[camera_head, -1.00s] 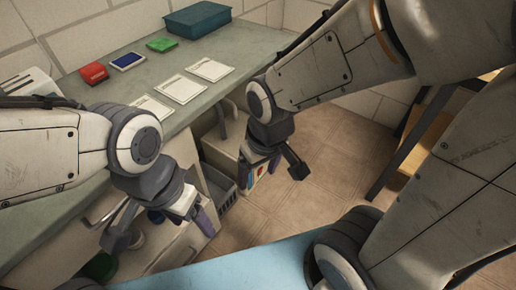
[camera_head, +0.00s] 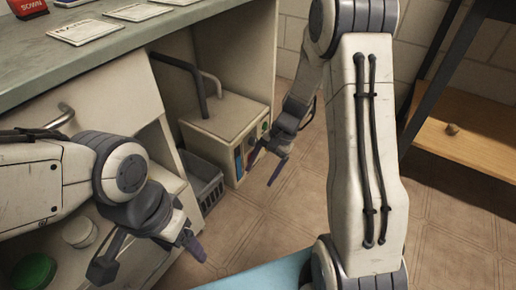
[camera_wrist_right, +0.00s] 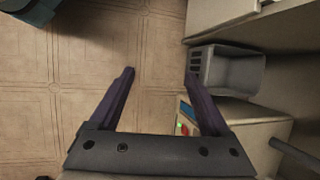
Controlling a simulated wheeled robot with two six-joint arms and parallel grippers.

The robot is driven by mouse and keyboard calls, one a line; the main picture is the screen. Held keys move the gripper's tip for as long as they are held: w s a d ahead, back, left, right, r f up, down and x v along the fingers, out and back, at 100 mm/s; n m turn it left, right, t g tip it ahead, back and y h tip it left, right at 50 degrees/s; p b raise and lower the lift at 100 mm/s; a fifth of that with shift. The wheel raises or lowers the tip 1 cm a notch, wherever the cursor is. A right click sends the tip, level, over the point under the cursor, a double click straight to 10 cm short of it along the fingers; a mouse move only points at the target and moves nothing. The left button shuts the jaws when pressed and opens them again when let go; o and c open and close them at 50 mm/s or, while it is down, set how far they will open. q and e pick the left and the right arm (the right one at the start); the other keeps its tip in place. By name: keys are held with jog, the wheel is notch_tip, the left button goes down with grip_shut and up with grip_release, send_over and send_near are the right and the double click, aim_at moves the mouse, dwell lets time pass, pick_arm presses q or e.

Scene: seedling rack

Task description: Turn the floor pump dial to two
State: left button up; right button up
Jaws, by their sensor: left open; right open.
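The floor pump (camera_head: 222,118) is a cream box on the floor under the bench, with dark and grey pipes on top. Its front has a panel (camera_head: 240,160) with blue and red patches; the dial and its setting cannot be made out. My right gripper (camera_head: 267,162) is open and empty in front of that face. My left gripper (camera_head: 150,258) is open and empty, away from the pump, near the cabinet.
A grey basket (camera_head: 205,182) stands beside the pump, left of it in the head view. The bench (camera_head: 150,50) overhangs the pump. A wooden shelf (camera_head: 460,140) with dark legs stands at the right. Tiled floor (camera_head: 270,215) in front of the pump is clear.

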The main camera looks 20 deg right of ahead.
jog(key=w+f+m+t+y, duration=0.1)
jog(key=w+f+m+y, duration=0.3)
jog(key=w+f+m, duration=0.15)
jog(key=m+t+y, duration=0.2)
jog(key=m+t, duration=1.1)
jog(key=t, duration=0.1)
send_near(253, 142)
jog(key=d+f+b+x, duration=0.1)
jog(key=b+x, duration=0.3)
jog(key=x, duration=0.4)
jog(key=shift+w+f+b, duration=0.2)
jog(key=shift+w+b, duration=0.15)
jog(key=shift+w, duration=0.15)
grip_shut()
